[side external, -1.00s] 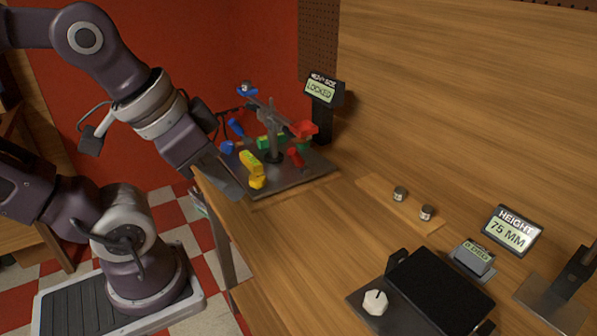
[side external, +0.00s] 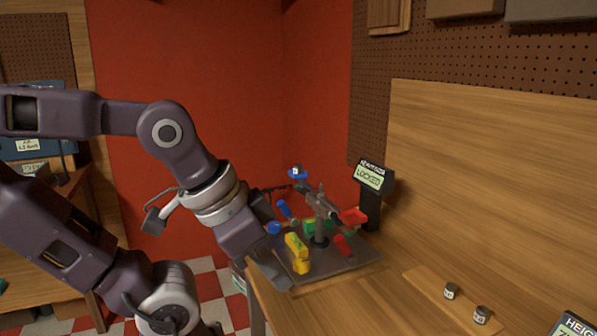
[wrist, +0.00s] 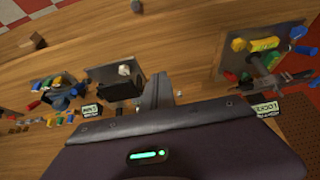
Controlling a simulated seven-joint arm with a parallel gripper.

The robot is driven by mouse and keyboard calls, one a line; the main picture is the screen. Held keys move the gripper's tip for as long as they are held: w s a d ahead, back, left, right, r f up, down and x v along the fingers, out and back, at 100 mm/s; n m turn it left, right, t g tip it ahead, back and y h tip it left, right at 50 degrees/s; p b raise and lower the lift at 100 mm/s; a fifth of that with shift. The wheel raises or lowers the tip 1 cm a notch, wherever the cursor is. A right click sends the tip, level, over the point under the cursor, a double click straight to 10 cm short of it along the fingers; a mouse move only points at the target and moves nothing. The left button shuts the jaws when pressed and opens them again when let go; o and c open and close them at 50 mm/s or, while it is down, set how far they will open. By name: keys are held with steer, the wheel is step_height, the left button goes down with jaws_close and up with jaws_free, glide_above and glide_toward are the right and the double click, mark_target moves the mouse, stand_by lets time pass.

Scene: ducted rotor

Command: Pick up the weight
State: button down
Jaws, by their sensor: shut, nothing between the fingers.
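Two small grey cylindrical weights stand upright on a thin wooden strip (side external: 428,290) at the lower right of the side view: a left weight (side external: 450,291) and a right weight (side external: 481,314). A small item, perhaps another weight, sits in the blue pan (side external: 297,173) of the rotor stand; it is too small to tell. My gripper (side external: 277,283) is at the near left edge of the stand's plate, well away from the strip. In the wrist view my gripper (wrist: 158,90) has its fingers together with nothing between them. I cannot make out the weights there.
The rotor stand (side external: 320,225) has a red pan (side external: 353,216) and yellow (side external: 297,250), green, blue and red pieces around it. A LOCKED display (side external: 370,178) stands behind. A black device with a white knob (wrist: 124,69) shows in the wrist view. Bench between stand and strip is clear.

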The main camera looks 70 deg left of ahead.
steer(key=c, duration=1.1)
jaws_free()
steer(key=shift+o, duration=0.2)
steer(key=w+a+r+n+h, duration=0.1)
steer(key=w+a+r+n, duration=0.2)
steer(key=w, duration=0.4)
steer(key=n+g+y, duration=0.1)
steer(key=n+y, duration=0.4)
steer(key=n, duration=0.1)
glide_above(297, 165)
steer(key=s+d, duration=0.3)
steer(key=d, duration=0.1)
steer(key=x, duration=0.4)
steer(key=a+x, duration=0.1)
steer(key=x, duration=0.2)
steer(key=shift+w+a+f, duration=0.1)
steer(key=shift+a, duration=0.2)
